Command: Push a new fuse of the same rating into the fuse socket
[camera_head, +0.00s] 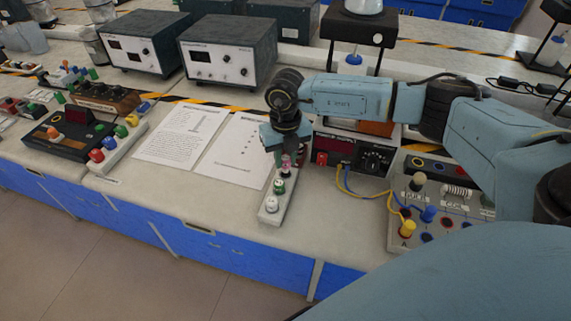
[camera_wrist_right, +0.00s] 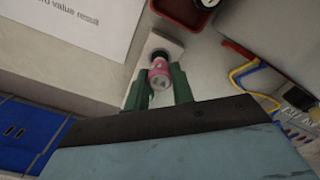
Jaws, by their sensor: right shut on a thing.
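My right gripper (camera_head: 286,160) points down over the far end of a narrow white fuse strip (camera_head: 264,217). Its green fingers (camera_wrist_right: 161,88) are shut on a pink fuse (camera_wrist_right: 159,69) with a pale end. The pink fuse (camera_head: 287,162) also shows just below the gripper in the head view. I cannot tell whether it is still seated in the strip. A green-banded fuse (camera_head: 278,187) and a white fuse (camera_head: 271,204) stand upright nearer the front edge of the strip. I cannot make out the fuse socket for certain. My left gripper is not in view.
A meter (camera_head: 345,155) with a dark display and knob stands right of the strip. Yellow and blue leads run to a circuit board (camera_head: 425,240). Printed sheets (camera_head: 234,150) lie left. A red tray (camera_wrist_right: 187,10) shows at the wrist view's top.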

